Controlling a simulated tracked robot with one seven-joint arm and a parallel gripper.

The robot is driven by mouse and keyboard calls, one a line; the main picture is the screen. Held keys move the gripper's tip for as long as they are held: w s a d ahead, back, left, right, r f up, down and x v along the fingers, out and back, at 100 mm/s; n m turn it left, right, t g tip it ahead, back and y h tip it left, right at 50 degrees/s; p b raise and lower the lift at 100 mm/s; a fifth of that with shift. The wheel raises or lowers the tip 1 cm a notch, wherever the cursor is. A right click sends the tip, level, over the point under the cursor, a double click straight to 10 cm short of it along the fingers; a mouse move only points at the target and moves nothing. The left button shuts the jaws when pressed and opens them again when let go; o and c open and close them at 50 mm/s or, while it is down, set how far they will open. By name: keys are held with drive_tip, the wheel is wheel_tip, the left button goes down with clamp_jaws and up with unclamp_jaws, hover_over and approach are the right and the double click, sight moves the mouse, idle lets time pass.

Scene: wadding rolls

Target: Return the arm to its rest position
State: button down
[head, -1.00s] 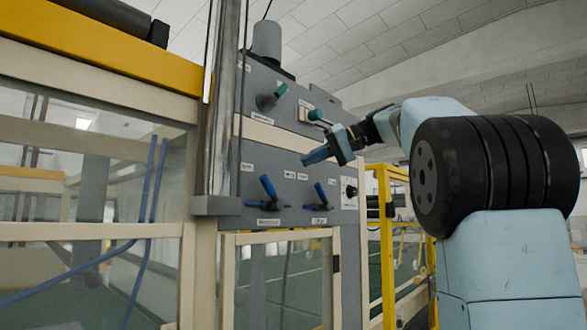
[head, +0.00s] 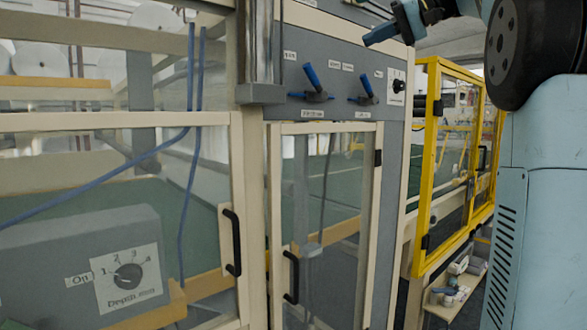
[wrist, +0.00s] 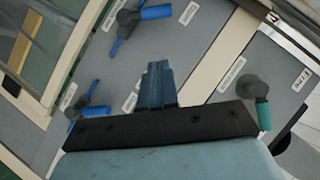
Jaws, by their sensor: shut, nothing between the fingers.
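My gripper (head: 372,40) is at the top of the head view, in front of the grey control panel (head: 330,55) and above its two blue-handled levers. The left lever (head: 313,82) and right lever (head: 367,88) both have handles slanting up. In the wrist view my gripper (wrist: 155,68) has its blue fingers together with nothing between them. It is apart from the levers there. A blue lever (wrist: 150,14) and a green-handled knob (wrist: 255,95) show around it. My upper arm is partly cut off by the head view's top edge.
A yellow-framed glass guard (head: 432,170) stands to the right, near my arm. A cream-framed glass door (head: 325,210) lies below the panel. A grey box with a depth dial (head: 128,276) is behind glass at lower left. A low shelf (head: 452,297) holds small items.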

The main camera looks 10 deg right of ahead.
drive_tip(key=s+a+f+h, duration=0.1)
drive_tip(key=s+f+h, duration=0.3)
drive_tip(key=s+f, duration=0.4)
drive_tip(key=s+a+f+m+h, duration=0.1)
drive_tip(key=s+f+h, duration=0.3)
drive_tip(key=f, duration=1.8)
drive_tip(key=s+a+f+g+h, duration=0.1)
drive_tip(key=s+f+h, duration=0.2)
drive_tip(key=s+f, duration=1.1)
drive_tip(key=shift+s+a+f+m+h, duration=0.25)
drive_tip(key=shift+a+f+m+h, duration=0.05)
drive_tip(key=shift+a+f+h, duration=0.1)
